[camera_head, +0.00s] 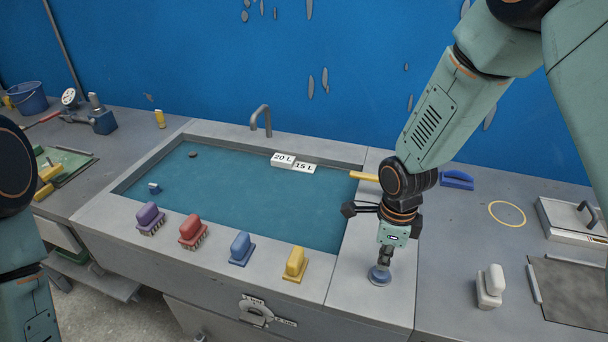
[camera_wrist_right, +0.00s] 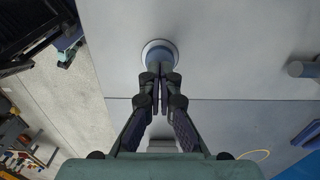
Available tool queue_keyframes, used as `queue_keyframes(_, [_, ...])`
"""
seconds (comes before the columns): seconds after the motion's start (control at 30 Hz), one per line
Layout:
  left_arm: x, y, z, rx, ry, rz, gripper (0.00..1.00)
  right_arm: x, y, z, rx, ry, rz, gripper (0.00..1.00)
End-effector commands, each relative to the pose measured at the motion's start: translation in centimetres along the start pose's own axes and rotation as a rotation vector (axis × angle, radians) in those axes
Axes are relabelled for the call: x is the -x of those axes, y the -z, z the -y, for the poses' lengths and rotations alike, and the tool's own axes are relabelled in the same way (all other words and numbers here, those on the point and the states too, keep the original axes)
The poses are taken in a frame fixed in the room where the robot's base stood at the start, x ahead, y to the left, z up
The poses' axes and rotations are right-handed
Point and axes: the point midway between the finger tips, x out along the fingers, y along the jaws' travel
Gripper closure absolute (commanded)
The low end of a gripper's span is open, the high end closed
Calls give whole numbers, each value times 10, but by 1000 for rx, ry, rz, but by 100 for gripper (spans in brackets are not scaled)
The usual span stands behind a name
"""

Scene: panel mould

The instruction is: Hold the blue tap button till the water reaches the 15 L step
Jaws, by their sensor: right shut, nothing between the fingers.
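The blue tap button (camera_head: 379,276) is a round knob on the grey counter right of the basin; it also shows in the right wrist view (camera_wrist_right: 159,50). My right gripper (camera_head: 383,262) points down with its fingers shut and empty, its tips at the button's top and seemingly touching it. In the right wrist view the closed fingertips (camera_wrist_right: 160,78) overlap the button's lower part. The blue-green water (camera_head: 235,195) fills the basin under a grey tap (camera_head: 262,119). White steps marked 20 L (camera_head: 283,159) and 15 L (camera_head: 304,168) show at the back wall, the water around the 15 L step's foot. My left gripper is out of view.
A white brush (camera_head: 490,285) stands on the right counter. A yellow handle (camera_head: 364,176) lies behind my right wrist. Small objects sit in the water.

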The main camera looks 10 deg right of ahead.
Motion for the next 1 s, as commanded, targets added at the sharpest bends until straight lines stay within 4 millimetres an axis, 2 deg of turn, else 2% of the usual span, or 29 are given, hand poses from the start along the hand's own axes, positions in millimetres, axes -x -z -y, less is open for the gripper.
queue_keyframes(1.0, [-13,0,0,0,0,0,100,-22,0,0,0,0,0,100])
